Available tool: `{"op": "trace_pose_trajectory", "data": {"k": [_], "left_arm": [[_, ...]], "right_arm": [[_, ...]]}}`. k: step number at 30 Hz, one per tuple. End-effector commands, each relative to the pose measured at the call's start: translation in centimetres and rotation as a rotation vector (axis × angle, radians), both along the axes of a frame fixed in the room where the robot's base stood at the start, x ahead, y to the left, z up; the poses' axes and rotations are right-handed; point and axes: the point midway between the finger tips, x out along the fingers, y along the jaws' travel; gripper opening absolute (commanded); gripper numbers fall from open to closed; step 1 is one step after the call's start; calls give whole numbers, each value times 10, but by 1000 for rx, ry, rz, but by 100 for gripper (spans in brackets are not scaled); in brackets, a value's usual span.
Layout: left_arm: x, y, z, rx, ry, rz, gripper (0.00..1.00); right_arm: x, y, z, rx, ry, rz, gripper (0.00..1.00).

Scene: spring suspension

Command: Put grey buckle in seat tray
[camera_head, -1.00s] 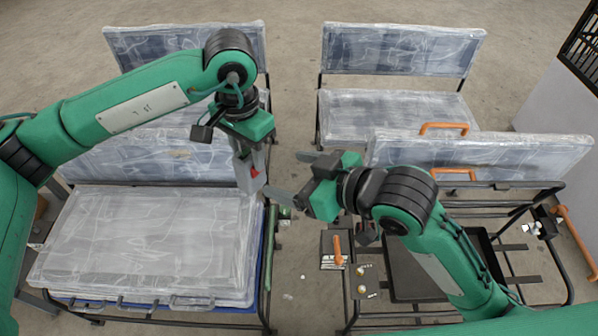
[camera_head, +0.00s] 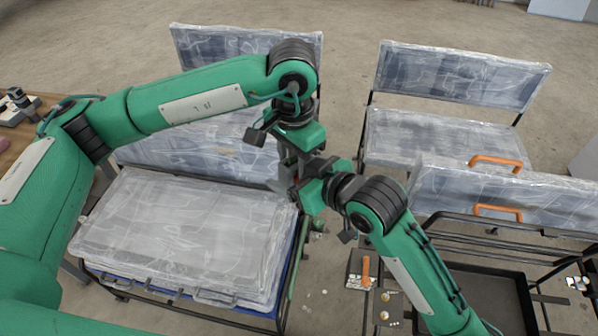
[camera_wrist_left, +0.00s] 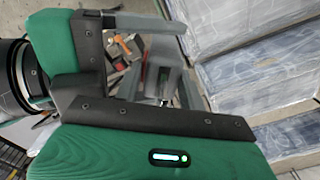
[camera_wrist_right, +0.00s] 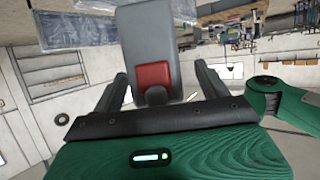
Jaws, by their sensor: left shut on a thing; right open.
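The grey buckle with a red button (camera_wrist_right: 153,75) stands upright between the two fingers of my right gripper (camera_wrist_right: 163,88) in the right wrist view. My right gripper is open around it, and I cannot tell whether its fingers touch it. In the head view my left gripper (camera_head: 290,165) is shut on the buckle from above, and my right gripper (camera_head: 298,188) meets it from the right. Both hands largely hide the buckle there. A black tray (camera_head: 500,300) lies in the metal frame at lower right. A blue tray edge (camera_head: 262,312) shows under plastic-wrapped seat cushions (camera_head: 190,235) at left.
Wrapped seats (camera_head: 440,135) and a wrapped backrest with orange handles (camera_head: 500,190) stand at right. A small board with an orange-handled tool (camera_head: 364,270) lies left of the black tray. Bare floor shows between the left cushions and this board.

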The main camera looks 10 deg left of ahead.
Motion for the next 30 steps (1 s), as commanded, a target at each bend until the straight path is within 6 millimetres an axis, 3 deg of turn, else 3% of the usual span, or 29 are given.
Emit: {"op": "trace_pose_trajectory", "data": {"k": [2, 9, 11, 12, 16, 25, 30], "left_arm": [[0, 0, 0, -1, -1, 0, 0], [0, 0, 0, -1, -2, 0, 0], [1, 0, 0, -2, -2, 0, 0], [1, 0, 1, -2, -2, 0, 42], [1, 0, 1, -1, -2, 0, 66], [-1, -1, 4, -1, 0, -3, 66], [0, -1, 28, -4, -5, -4, 66]], "right_arm": [[0, 0, 0, 0, 0, 0, 72], [-1, 0, 0, 0, 1, 2, 25], [-1, 1, 0, 1, 1, 3, 24], [-1, 1, 1, 3, 0, 4, 24], [-1, 1, 1, 2, 1, 4, 23], [0, 0, 0, 1, 1, 0, 23], [0, 0, 0, 0, 1, 0, 23]]}}
